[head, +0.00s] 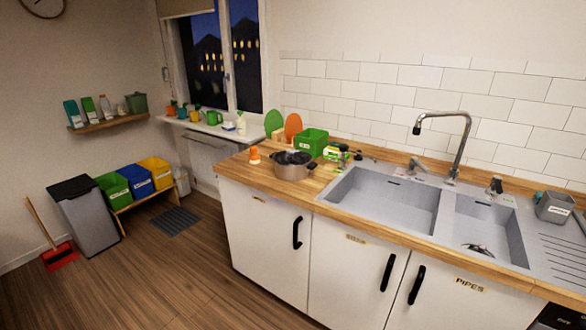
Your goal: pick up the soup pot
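The soup pot (293,171) stands upright on the wooden counter, left of the sink. It is a metallic brownish pot with dark contents or a dark interior and small side handles. Neither of my grippers shows in the head view, and nothing is touching the pot from my side.
The double sink (385,203) with a tall faucet (455,140) lies right of the pot. White cabinets with black handles (297,232) are below. Floor at left is mostly clear.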

